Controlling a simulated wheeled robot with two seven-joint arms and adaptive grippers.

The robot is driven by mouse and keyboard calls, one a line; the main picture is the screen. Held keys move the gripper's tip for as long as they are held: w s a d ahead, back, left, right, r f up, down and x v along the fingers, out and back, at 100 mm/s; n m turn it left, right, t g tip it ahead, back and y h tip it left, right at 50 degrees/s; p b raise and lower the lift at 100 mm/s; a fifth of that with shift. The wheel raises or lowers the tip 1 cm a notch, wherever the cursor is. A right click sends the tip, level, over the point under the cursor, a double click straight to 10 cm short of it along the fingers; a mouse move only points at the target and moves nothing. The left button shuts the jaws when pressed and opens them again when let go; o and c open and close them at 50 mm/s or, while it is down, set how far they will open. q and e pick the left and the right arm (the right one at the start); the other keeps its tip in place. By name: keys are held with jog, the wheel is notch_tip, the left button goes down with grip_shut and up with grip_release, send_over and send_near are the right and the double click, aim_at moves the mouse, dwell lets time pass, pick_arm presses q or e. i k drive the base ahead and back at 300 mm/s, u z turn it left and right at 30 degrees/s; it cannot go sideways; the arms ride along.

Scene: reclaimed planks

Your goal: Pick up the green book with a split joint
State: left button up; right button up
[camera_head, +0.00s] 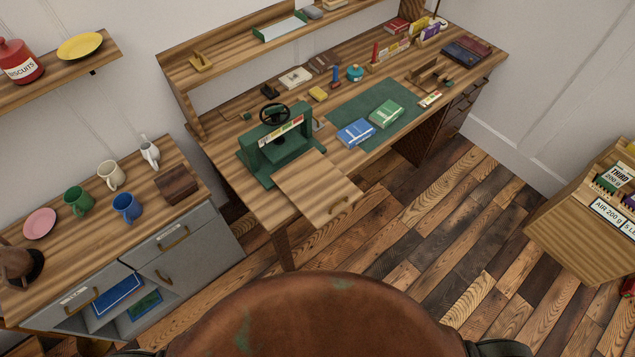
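A green book (387,113) with pale markings on its cover lies flat on a dark green mat (345,110) on the wooden desk. A split joint on it is too small to make out. A blue book (356,132) lies beside it, nearer the desk's front edge and to the left. Neither of my grippers is in view.
A green press with a handwheel (275,133) stands left of the mat, with a wooden board (316,187) before it. A small labelled box (430,99) lies right of the mat. A brown leather chair back (315,315) fills the bottom foreground. Plank floor (410,225) is open.

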aim_at(385, 115)
jog(key=k, duration=0.5)
jog(key=z, duration=1.4)
jog(key=i, duration=4.8)
jog(key=u, duration=3.15)
